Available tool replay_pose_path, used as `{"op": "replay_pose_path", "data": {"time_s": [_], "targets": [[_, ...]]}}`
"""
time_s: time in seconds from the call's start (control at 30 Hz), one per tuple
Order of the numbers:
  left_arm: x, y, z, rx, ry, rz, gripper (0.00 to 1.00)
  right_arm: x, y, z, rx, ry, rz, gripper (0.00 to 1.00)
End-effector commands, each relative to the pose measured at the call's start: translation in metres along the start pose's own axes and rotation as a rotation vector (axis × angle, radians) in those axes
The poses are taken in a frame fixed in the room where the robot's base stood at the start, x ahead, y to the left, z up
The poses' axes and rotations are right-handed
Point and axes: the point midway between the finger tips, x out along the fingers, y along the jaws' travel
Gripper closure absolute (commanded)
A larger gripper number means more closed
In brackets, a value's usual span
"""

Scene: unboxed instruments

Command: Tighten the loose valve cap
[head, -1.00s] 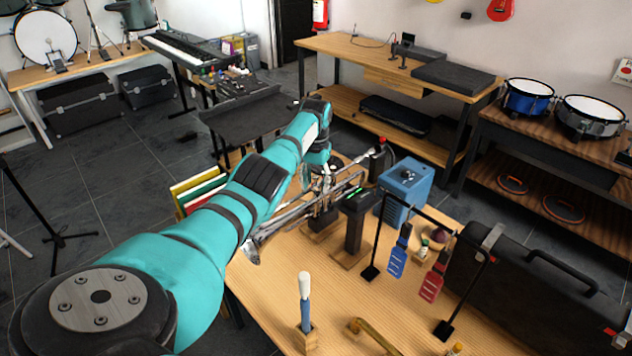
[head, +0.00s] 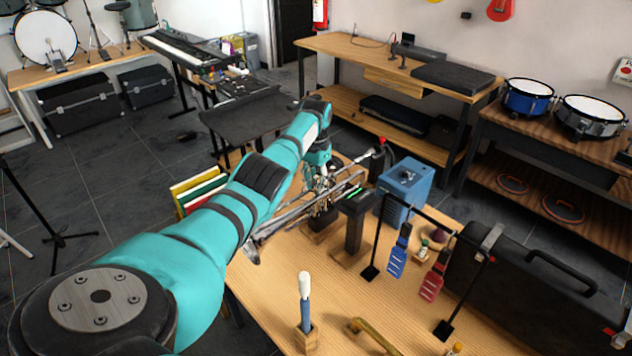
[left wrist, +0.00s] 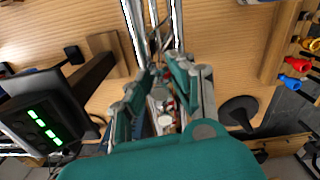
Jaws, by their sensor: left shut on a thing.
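A silver brass instrument (head: 290,215) lies across the far part of the wooden table, with its bell toward the left. Its long tubes show at the top of the left wrist view (left wrist: 136,30). My left gripper (head: 322,187) is over the instrument's valve section, and its fingers point down. In the left wrist view the two fingers (left wrist: 165,72) close in around the valves, shut on a small part there. The valve cap itself is mostly hidden between the fingers, and I cannot tell how it sits. My right gripper is not in view.
A black device with green lights (left wrist: 40,125) stands close beside the gripper. A blue box (head: 405,188), a rack with hanging blue and red tags (head: 397,262) and a black case (head: 530,285) fill the right side.

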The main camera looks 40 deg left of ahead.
Motion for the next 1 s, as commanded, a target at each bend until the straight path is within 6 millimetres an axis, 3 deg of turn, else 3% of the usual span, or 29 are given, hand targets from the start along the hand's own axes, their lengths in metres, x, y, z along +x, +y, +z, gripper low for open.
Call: {"op": "replay_pose_path", "data": {"time_s": [0.17, 0.47, 0.5, 0.67, 1.0], "targets": [[-0.0004, -0.0002, -0.0002, 0.138, 0.001, -0.001, 1.00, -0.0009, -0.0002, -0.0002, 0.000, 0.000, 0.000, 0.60], [-0.0003, -0.0002, -0.0003, 0.156, 0.001, -0.001, 1.00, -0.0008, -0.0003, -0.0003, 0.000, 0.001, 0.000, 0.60], [-0.0003, -0.0002, -0.0003, 0.156, 0.001, -0.001, 0.77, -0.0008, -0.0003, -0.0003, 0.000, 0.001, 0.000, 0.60], [-0.0002, -0.0002, -0.0002, 0.155, 0.001, 0.000, 0.56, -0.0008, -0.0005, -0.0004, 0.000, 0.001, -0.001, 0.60], [-0.0038, -0.0002, -0.0003, 0.154, 0.001, 0.000, 0.56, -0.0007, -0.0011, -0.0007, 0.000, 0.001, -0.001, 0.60]]}}
